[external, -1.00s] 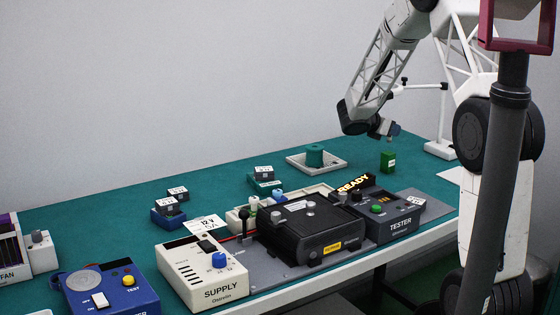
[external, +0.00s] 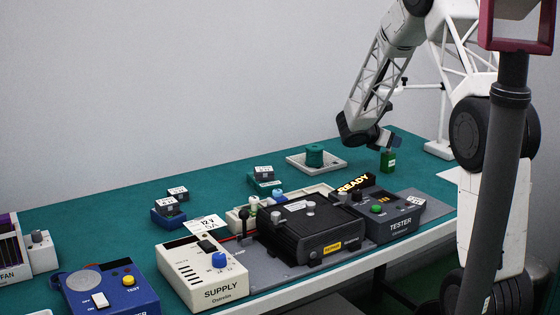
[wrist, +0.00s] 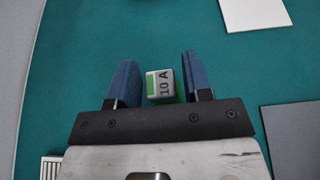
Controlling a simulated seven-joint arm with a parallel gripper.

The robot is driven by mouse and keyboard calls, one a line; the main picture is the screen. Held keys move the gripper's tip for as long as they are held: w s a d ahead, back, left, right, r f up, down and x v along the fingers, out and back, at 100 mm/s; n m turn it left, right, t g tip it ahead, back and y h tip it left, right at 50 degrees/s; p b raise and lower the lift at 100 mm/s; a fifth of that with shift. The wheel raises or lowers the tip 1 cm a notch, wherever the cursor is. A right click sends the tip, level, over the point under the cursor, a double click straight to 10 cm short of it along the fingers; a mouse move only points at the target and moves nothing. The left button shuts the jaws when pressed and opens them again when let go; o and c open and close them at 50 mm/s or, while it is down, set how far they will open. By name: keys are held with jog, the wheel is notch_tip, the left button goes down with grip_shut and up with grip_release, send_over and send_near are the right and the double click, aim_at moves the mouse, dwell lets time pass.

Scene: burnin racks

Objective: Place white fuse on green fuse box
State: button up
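My gripper (external: 387,148) points down over a green block with a white label (external: 388,163) at the table's back right. I cannot tell which thing is the white fuse.
A white tray (external: 296,162) with a teal spool (external: 315,155) lies left of my gripper. A blue base (external: 165,220), the black unit (external: 300,231), the tester (external: 387,224) and the supply (external: 196,276) stand nearer the front. A white card (wrist: 253,13) lies nearby.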

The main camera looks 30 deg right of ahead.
jog(key=shift+o, duration=0.4)
jog(key=shift+r, duration=0.1)
jog(key=shift+a+r, duration=0.1)
jog(key=shift+a, duration=0.05)
jog(key=v, duration=1.1)
jog(key=shift+a, duration=0.35)
jog(key=shift+r, duration=0.15)
jog(key=s+a+r+m+y, duration=0.3)
jog(key=s+a+r+m, duration=0.25)
jog(key=s, duration=0.45)
jog(key=s+a+r+m+y, duration=0.35)
jog(key=s+a, duration=0.25)
jog(key=s, duration=0.4)
jog(key=s+a+r+m+t+y, duration=0.1)
jog(key=s+a+m+y, duration=0.2)
jog(key=s+a, duration=0.4)
jog(key=s+a+r+m+t+y, duration=0.1)
jog(key=s+a+m+y, duration=0.3)
jog(key=s, duration=1)
jog(key=a+m, duration=0.2)
jog(key=a, duration=0.2)
jog(key=shift+a+r+t, duration=0.15)
jog(key=shift+a+t, duration=0.05)
jog(key=shift+t, duration=0.1)
